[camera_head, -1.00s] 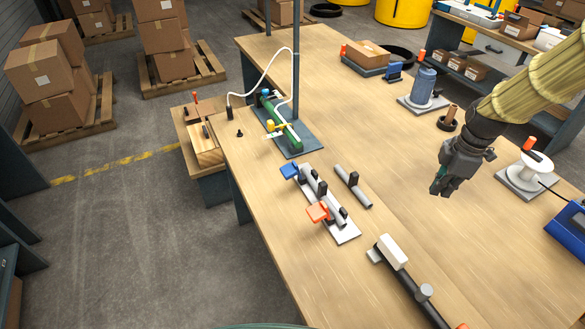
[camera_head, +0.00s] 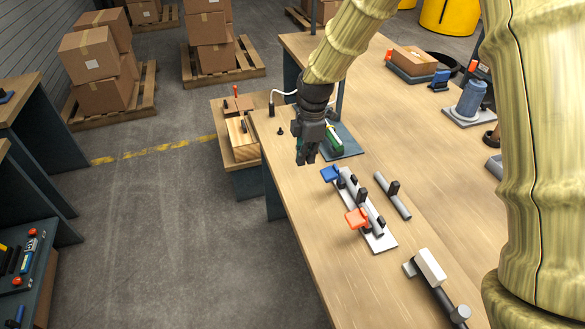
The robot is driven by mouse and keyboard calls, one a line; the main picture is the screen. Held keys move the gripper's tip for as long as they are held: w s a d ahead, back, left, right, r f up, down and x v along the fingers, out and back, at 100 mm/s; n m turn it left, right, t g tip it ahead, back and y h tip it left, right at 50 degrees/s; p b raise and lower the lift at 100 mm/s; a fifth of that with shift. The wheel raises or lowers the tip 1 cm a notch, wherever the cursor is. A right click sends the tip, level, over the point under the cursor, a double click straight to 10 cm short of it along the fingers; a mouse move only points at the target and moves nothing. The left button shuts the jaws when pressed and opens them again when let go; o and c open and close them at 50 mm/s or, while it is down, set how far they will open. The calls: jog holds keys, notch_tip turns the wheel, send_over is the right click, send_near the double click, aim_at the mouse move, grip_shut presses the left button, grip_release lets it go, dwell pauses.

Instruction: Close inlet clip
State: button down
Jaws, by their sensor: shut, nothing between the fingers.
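A pipe fixture on a white base plate (camera_head: 381,243) lies on the wooden workbench. The frames do not show which part is the inlet clip. My gripper (camera_head: 306,160) points down, shut and empty, above the bench's left edge. In the picture it is just up and left of the blue part, apart from it. Behind it, a green unit (camera_head: 334,142) on a dark plate is partly hidden by my gripper and arm.
A loose grey pipe with a black block (camera_head: 393,194) lies right of the fixture. A white block on a dark bar (camera_head: 430,267) lies nearer. A lower side table (camera_head: 238,166) stands left of the bench. My arm covers the right side.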

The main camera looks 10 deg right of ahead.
aim_at(331, 177)
jog(key=f+p, duration=0.1)
jog(key=f, duration=0.2)
jog(key=f+p, duration=0.1)
jog(key=f, duration=0.2)
jog(key=f+p, duration=0.1)
jog(key=f, duration=0.3)
jog(key=shift+a, duration=0.35)
jog(key=shift+w+d+r+p, duration=0.1)
jog(key=shift+d+r+p, duration=0.1)
jog(key=shift+d+p, duration=0.35)
jog(key=shift+w+d+r+p, duration=0.2)
jog(key=shift+d+p, duration=0.1)
jog(key=shift+d, duration=0.4)
jog(key=shift+w+d+r+p, duration=0.1)
jog(key=shift+d+r+p, duration=0.1)
jog(key=shift+d+p, duration=0.35)
jog(key=shift+d, duration=0.15)
jog(key=shift+r+b, duration=0.15)
jog(key=shift+b, duration=0.15)
